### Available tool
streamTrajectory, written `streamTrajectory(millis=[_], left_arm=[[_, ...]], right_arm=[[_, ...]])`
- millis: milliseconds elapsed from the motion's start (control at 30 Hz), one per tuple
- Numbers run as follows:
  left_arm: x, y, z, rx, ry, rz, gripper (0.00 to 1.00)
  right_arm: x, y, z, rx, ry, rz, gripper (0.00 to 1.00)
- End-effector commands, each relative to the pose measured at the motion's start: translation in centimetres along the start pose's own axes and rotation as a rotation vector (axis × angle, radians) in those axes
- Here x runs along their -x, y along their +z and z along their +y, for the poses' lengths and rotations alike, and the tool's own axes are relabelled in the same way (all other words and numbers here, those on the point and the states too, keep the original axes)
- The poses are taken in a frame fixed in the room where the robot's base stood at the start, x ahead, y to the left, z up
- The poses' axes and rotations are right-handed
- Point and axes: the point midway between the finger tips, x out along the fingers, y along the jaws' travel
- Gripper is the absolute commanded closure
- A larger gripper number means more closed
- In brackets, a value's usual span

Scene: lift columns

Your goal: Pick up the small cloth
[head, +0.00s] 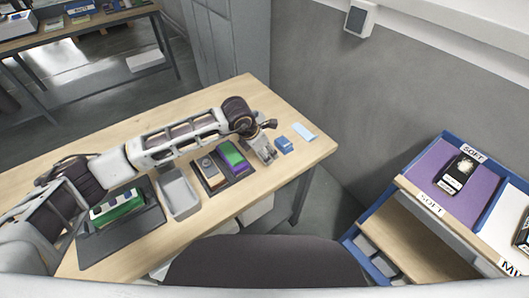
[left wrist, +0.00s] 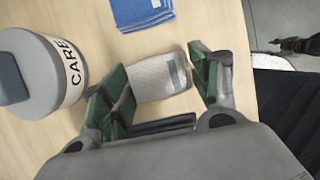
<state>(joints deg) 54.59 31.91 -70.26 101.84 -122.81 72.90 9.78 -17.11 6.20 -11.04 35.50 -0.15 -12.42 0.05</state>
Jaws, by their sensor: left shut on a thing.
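My left gripper (head: 264,150) is near the right end of the wooden table. I cannot tell for sure whether this piece is the small cloth. A blue folded-looking piece (left wrist: 140,12) lies just beyond it; a blue piece (head: 284,145) also shows beside the gripper in the head view. A flat light-blue piece (head: 305,131) lies farther right. My right gripper is not in view.
A round grey container marked CARE (left wrist: 65,75) stands close to the left finger. A grey bin (head: 178,193), a dark tray (head: 242,177) and a black mat (head: 150,232) are on the table (head: 225,212). A blue-edged shelf unit (head: 405,180) stands at right.

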Motion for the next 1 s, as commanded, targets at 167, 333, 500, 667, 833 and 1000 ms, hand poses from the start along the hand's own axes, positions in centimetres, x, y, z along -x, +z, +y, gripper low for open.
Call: streamTrajectory(millis=[167, 333, 500, 667, 833, 1000], left_arm=[[1.8, 0.8, 0.0, -0.002, 0.002, -0.002, 0.60], [4.2, 1.8, 0.0, -0.002, 0.002, -0.004, 0.60], [6.4, 2.7, 0.0, -0.001, 0.001, -0.003, 0.60], [7.8, 3.3, 0.0, -0.001, 0.001, -0.002, 0.60], [8.4, 3.5, 0.0, -0.001, 0.000, -0.001, 0.60], [8.5, 3.5, 0.0, -0.001, 0.000, -0.001, 0.60]], right_arm=[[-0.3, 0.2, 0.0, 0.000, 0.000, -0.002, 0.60], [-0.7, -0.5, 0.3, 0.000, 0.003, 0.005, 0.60], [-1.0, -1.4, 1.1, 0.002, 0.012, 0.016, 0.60], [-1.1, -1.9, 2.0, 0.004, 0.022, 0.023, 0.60], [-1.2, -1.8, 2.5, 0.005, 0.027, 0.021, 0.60], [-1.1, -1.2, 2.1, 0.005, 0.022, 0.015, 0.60]])
